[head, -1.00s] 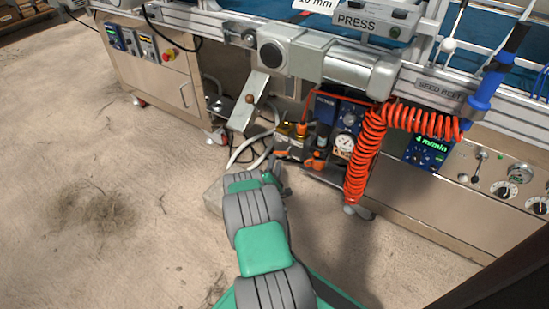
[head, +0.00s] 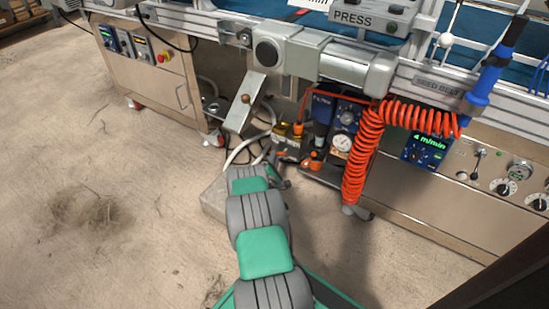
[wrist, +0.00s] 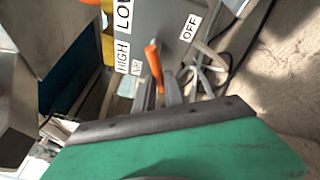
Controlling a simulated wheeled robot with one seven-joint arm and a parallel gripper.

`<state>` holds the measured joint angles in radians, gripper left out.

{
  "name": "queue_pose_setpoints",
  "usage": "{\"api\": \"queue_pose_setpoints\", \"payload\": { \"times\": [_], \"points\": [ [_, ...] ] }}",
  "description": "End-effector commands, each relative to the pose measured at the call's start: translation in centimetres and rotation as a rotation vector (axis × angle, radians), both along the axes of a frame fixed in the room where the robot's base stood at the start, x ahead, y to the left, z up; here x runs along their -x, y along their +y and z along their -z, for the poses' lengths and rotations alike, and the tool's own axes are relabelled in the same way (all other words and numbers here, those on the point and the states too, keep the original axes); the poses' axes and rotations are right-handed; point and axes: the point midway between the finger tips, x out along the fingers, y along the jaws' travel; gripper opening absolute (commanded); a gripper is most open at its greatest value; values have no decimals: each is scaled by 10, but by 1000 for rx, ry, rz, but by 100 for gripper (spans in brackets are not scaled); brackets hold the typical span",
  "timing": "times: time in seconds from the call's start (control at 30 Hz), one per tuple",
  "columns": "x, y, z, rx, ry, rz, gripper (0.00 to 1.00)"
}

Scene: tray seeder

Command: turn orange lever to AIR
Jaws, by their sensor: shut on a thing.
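The orange lever (wrist: 153,66) stands out from a grey box face (wrist: 168,22) in the wrist view. White labels beside it read HIGH, LOW and OFF; a smaller label (wrist: 137,67) left of the lever is too small to read surely. My gripper (wrist: 162,92) is shut on the lever's lower end, its two grey fingers on either side. The lever's orange tip shows above the fingers, tilted slightly left. In the head view my gripper (head: 279,178) is low by the machine, and I cannot make out the lever there.
A coiled orange hose (head: 363,150) hangs just right of my gripper in the head view. A grey slanted chute (head: 245,100) is above left. White hoses (head: 243,150) loop behind my wrist. Open concrete floor (head: 90,220) lies to the left.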

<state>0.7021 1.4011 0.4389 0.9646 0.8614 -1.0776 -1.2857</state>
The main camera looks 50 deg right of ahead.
Motion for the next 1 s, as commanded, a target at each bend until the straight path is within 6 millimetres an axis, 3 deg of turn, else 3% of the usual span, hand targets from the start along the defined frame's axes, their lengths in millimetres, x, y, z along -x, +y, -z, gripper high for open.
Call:
{"api": "queue_pose_setpoints", "payload": {
  "times": [0.4,0.57,0.8,1.0],
  "points": [
    [-1,0,2,-1,-21,0,0],
    [-4,1,3,-13,-163,-1,0],
    [-7,1,-13,-39,-431,-1,0],
    [-6,0,-16,-47,-495,-1,0]
  ]
}}
